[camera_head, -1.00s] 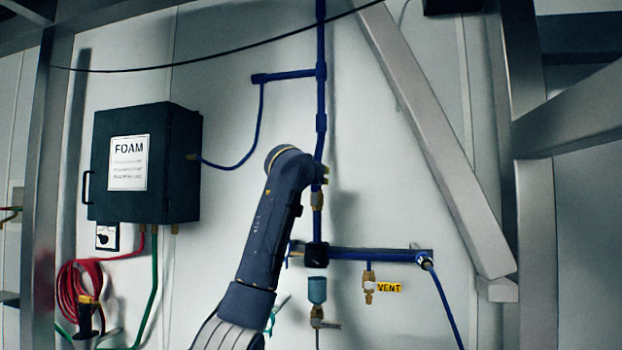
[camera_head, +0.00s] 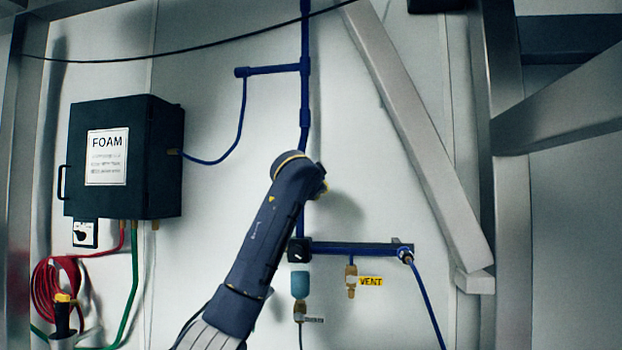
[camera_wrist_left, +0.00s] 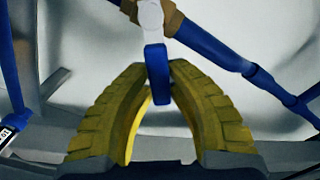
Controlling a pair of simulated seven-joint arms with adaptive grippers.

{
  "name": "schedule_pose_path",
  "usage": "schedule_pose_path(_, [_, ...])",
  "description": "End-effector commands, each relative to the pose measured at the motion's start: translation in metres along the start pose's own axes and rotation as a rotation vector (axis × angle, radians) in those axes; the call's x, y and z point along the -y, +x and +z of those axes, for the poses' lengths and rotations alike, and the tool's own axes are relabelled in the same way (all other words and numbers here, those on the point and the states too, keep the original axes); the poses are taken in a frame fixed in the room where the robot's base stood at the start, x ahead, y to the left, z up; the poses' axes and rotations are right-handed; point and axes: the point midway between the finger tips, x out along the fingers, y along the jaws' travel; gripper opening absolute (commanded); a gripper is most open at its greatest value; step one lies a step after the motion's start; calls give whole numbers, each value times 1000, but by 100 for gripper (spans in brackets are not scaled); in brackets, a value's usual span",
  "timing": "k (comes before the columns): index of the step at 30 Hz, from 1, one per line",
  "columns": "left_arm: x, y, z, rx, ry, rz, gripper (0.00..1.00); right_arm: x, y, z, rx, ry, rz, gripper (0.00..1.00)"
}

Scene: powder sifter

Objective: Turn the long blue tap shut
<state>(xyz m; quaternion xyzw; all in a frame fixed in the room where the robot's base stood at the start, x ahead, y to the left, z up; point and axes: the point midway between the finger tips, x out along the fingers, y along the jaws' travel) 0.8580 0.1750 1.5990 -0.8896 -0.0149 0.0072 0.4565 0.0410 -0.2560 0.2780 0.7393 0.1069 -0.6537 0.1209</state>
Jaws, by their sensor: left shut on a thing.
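The long blue tap's handle (camera_wrist_left: 157,75) shows in the left wrist view as a blue-sleeved lever below a pale metal neck and a brass body (camera_wrist_left: 160,12). Its lower end sits between the yellow fingertips of my left gripper (camera_wrist_left: 160,82), which is shut on it. In the head view my left gripper (camera_head: 322,188) is at the vertical blue pipe (camera_head: 304,100), above the black block. There my own arm hides the tap and most of the fingers. My right gripper is in neither view.
A black block (camera_head: 299,250) joins a horizontal blue pipe (camera_head: 350,248). A teal-bowled filter (camera_head: 300,285) hangs nearby. The FOAM box (camera_head: 150,160) is left; a diagonal metal beam (camera_head: 420,140) is right.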

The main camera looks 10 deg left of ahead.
Motion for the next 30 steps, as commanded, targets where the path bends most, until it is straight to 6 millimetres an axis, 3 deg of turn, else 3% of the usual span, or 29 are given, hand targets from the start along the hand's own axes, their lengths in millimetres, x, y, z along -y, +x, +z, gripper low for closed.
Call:
schedule_pose_path(15, [-28, 0, 6, 0, 439, 0, 0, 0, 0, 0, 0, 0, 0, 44])
schedule_pose_path(30, [-39, 0, 13, 0, 626, 2, 0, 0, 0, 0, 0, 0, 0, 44])
